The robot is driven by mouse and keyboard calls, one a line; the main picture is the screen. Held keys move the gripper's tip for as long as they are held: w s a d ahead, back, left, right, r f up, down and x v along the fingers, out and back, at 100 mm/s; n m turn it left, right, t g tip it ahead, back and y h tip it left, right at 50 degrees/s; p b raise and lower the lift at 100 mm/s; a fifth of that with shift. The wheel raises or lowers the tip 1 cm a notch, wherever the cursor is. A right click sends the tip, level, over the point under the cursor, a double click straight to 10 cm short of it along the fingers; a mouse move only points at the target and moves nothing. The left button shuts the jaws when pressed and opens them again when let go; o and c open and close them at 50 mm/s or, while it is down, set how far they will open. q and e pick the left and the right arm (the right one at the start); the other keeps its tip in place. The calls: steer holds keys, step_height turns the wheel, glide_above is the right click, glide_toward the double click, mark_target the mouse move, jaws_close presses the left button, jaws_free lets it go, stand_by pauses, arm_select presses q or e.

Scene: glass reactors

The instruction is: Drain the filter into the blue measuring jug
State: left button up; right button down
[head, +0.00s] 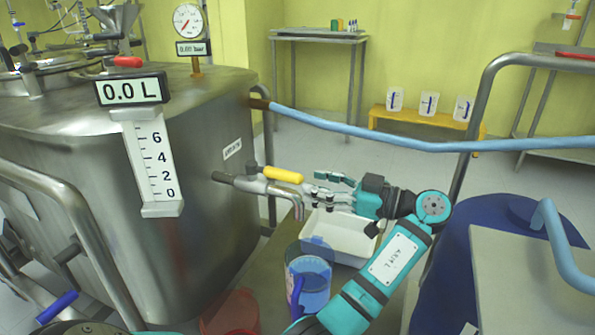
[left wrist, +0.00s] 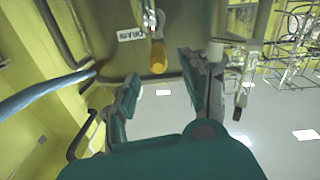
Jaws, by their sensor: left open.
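The filter is a large steel vessel (head: 205,190) at left in the head view. A drain valve with a yellow handle (head: 283,174) and a downturned metal spout (head: 296,205) sticks out of its side. The blue measuring jug (head: 312,285) stands below the spout, partly behind my left arm. My left gripper (head: 322,187) is open and empty, just right of the yellow handle. In the left wrist view the yellow handle (left wrist: 158,58) shows ahead, between the spread fingers (left wrist: 165,95). The DRAIN label (left wrist: 131,34) is beside it. My right gripper is not seen.
The level display (head: 131,90) reads 0.0 L. A white tray (head: 340,245) lies behind the jug. A red bucket (head: 232,312) stands front left of it. A blue hose (head: 390,140) crosses above my gripper. A blue drum (head: 450,270) stands at right.

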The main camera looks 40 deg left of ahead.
mark_target(270, 172)
arm_select(q)
steer(key=b+x, duration=0.2)
steer(key=x, duration=0.5)
steer(key=shift+a, duration=0.3)
jaws_close()
